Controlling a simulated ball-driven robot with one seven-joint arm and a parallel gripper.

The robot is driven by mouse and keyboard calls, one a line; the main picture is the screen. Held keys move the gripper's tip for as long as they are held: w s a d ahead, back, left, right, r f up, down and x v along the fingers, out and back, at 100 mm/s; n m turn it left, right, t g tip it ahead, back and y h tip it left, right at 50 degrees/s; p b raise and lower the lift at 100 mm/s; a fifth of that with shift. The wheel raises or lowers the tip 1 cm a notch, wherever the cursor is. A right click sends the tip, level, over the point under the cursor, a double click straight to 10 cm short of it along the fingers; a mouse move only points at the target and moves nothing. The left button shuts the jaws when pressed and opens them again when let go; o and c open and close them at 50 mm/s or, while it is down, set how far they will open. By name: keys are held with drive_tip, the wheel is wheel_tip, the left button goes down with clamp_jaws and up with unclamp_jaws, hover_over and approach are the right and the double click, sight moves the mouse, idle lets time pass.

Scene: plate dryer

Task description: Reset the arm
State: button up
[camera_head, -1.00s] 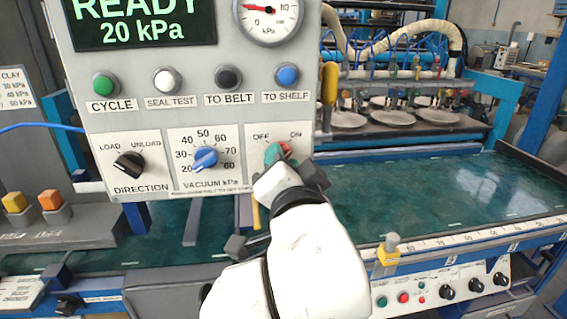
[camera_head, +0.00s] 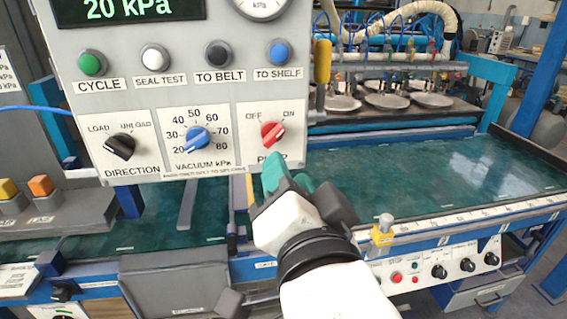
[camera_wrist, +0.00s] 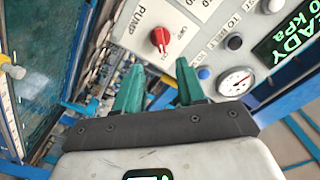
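The display (camera_head: 130,8) reads 20 kPa.
A green belt table (camera_head: 430,178) lies behind and right of my gripper. Orange and yellow blocks (camera_head: 40,186) are at left. Plates (camera_head: 387,102) sit under suction cups at the back.

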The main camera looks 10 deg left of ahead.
drive_tip(key=shift+s+d, duration=0.15)
drive_tip(key=shift+s, duration=0.3)
drive_tip(key=s+d+f+n+g+h+p, duration=0.15)
drive_tip(key=d+f+g, duration=0.25)
drive_tip(key=d+f, duration=0.65)
drive_tip(key=d+f+n+g+h, duration=0.25)
drive_tip(key=d+f, duration=0.45)
drive_tip(key=f, duration=0.7)
drive_tip(key=s+d+f+g, duration=0.3)
drive_tip(key=s+d+f, duration=0.1)
drive_tip(key=s+f, duration=0.2)
drive_tip(key=s+d+f+n+g+p, duration=0.1)
drive_tip(key=s+d+f+g, duration=0.2)
drive_tip(key=s, duration=0.6)
drive_tip(key=s+d+f+g+h+p, duration=0.1)
drive_tip(key=s+d+f+g, duration=0.3)
drive_tip(key=s+f, duration=0.3)
drive_tip(key=shift+s+d+f+n, duration=0.3)
drive_tip(key=shift+d+f, duration=0.35)
drive_tip(key=shift+f, duration=0.15)
